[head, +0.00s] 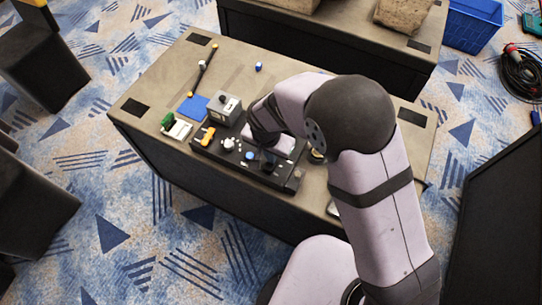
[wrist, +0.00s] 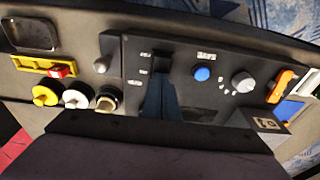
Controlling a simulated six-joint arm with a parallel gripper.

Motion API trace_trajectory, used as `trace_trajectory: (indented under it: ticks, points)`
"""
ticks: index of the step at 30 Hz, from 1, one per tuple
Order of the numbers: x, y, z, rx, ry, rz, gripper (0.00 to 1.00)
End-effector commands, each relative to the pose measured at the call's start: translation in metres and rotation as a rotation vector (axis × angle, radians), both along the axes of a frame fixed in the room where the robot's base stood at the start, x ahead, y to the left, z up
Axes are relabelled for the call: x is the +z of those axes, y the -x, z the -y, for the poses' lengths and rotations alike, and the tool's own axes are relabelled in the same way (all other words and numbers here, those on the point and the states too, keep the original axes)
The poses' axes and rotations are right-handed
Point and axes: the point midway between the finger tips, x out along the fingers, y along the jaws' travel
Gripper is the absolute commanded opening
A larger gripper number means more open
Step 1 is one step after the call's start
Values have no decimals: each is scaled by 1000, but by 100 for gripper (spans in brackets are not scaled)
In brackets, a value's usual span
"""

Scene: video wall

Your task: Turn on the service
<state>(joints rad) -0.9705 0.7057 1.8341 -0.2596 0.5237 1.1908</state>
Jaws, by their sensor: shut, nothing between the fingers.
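The dark control panel (head: 218,154) lies on the table in the head view and fills the middle of the wrist view (wrist: 215,110). My gripper (wrist: 160,72) is shut and empty, its dark fingers pointing at a black control on the panel with small white labels to its left. Whether the fingertips touch it I cannot tell. My gripper in the head view (head: 268,160) is over the panel's right part. Right of the fingers in the wrist view are a blue button (wrist: 202,74) and a grey round knob (wrist: 243,81). The labels are too blurred to read.
The wrist view also shows an orange handle (wrist: 280,86), a grey lever (wrist: 103,56), a yellow knob (wrist: 45,96), a white knob (wrist: 76,97) and a red-and-yellow switch (wrist: 60,70). A grey box (head: 225,109) stands behind the panel. The table's back right is largely hidden by my arm.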

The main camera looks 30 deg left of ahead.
Motion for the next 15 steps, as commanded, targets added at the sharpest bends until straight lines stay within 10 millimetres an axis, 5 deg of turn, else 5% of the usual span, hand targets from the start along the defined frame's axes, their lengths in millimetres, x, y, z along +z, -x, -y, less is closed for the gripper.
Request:
trace_trajectory:
  ticks: [15]
  points:
    - [-3,16,3,1,9,-8,0]
